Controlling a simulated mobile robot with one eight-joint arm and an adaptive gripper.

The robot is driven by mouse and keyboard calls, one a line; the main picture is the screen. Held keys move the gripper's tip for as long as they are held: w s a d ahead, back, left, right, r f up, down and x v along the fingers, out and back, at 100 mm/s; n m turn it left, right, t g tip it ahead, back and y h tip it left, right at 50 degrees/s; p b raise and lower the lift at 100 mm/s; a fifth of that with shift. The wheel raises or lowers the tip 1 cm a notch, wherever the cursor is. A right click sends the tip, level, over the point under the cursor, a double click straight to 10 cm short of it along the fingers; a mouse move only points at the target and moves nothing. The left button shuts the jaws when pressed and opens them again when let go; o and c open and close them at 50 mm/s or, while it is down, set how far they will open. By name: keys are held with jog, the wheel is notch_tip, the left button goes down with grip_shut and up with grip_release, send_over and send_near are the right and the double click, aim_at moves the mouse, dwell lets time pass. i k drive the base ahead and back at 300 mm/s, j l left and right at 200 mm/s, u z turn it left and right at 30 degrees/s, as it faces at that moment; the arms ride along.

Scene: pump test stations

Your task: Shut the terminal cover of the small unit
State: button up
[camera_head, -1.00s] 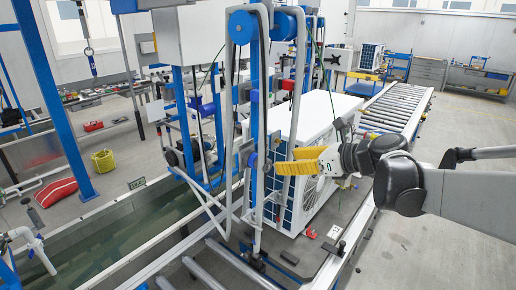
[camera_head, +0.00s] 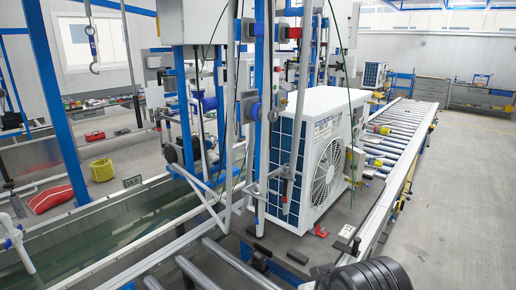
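A white outdoor unit (camera_head: 343,108) with a round fan grille (camera_head: 326,172) stands upright on the line in the middle of the view. My gripper is not in view. Only a dark ribbed part of my arm (camera_head: 366,277) shows at the bottom edge.
A blue post frame with hoses (camera_head: 260,110) stands close in front of the unit's left side. A roller conveyor (camera_head: 400,135) runs back to the right. The floor at right (camera_head: 455,200) is clear.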

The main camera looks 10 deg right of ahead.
aim_at(359, 156)
jog(key=i+l, duration=0.2)
jog(key=l, duration=0.2)
jog(key=i+l, duration=0.2)
jog(key=l, duration=0.25)
jog(key=i+l, duration=0.15)
jog(key=l, duration=0.25)
jog(key=i+l, duration=0.2)
jog(key=l, duration=0.2)
jog(key=z, duration=0.05)
